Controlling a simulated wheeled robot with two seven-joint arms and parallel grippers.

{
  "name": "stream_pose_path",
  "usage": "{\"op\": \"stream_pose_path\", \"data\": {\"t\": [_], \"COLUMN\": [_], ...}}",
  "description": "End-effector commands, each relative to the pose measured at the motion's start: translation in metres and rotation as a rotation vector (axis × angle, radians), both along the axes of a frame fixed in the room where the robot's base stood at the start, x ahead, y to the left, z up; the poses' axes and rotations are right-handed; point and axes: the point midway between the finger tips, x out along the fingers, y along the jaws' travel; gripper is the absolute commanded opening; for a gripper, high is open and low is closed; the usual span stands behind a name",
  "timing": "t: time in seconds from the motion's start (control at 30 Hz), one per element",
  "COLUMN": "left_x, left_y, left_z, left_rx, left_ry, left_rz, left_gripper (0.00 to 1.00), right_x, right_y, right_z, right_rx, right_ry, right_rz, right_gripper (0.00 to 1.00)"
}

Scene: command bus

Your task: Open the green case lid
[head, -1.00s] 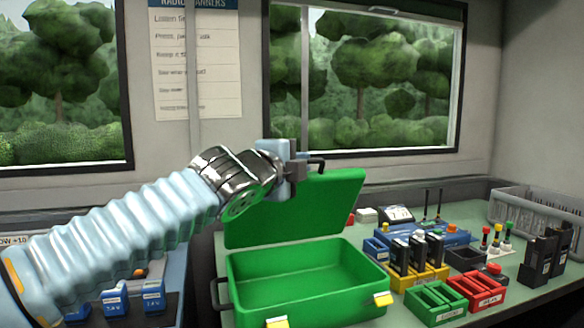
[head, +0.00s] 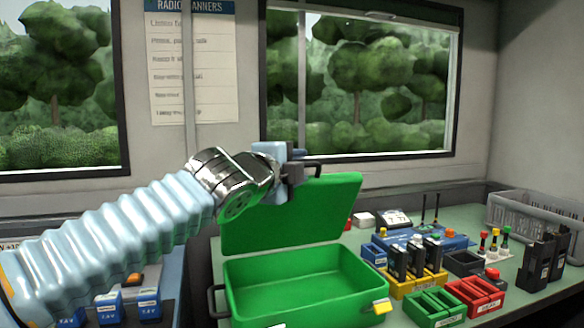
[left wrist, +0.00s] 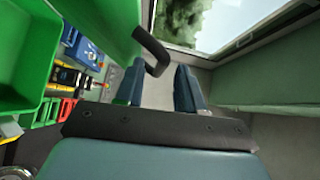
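The green case (head: 300,293) stands on the counter with its lid (head: 290,220) raised and leaning back, its empty inside showing. A dark handle (head: 312,164) sits at the lid's top edge. My left gripper (head: 291,168) is at that top edge, beside the handle. In the left wrist view its two fingers (left wrist: 161,88) are apart, with the handle (left wrist: 156,52) at the gap between them, not clamped. The green lid (left wrist: 108,30) lies to the left there. My right gripper is not in view.
Right of the case are green bins (head: 436,307), red bins (head: 476,296), radios in a yellow holder (head: 413,285) and a grey basket (head: 530,212). Black radios (head: 543,262) stand at the far right. A window (head: 380,85) is behind the lid.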

Motion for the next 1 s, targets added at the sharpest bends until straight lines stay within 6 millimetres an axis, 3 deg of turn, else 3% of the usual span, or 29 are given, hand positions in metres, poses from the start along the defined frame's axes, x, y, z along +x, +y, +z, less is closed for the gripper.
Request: {"op": "stream_pose_path", "data": {"t": [0.17,0.6,0.8,1.0], "left_x": [-0.016,-0.103,-0.120,-0.121], "left_y": [0.010,0.056,0.065,0.066], "left_z": [0.001,0.006,0.007,0.008], "left_rx": [0.000,-0.001,0.000,0.000], "left_ry": [-0.003,-0.002,-0.001,-0.001], "left_rz": [0.002,0.001,0.000,0.000], "left_gripper": [0.38,0.38,0.38,0.38], "right_x": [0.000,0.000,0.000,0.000], "right_y": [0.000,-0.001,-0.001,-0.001], "right_z": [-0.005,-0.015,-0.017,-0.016], "right_rx": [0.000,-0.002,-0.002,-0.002], "right_ry": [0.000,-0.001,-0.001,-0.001], "right_rz": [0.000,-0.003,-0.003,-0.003], "right_gripper": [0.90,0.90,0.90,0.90]}}
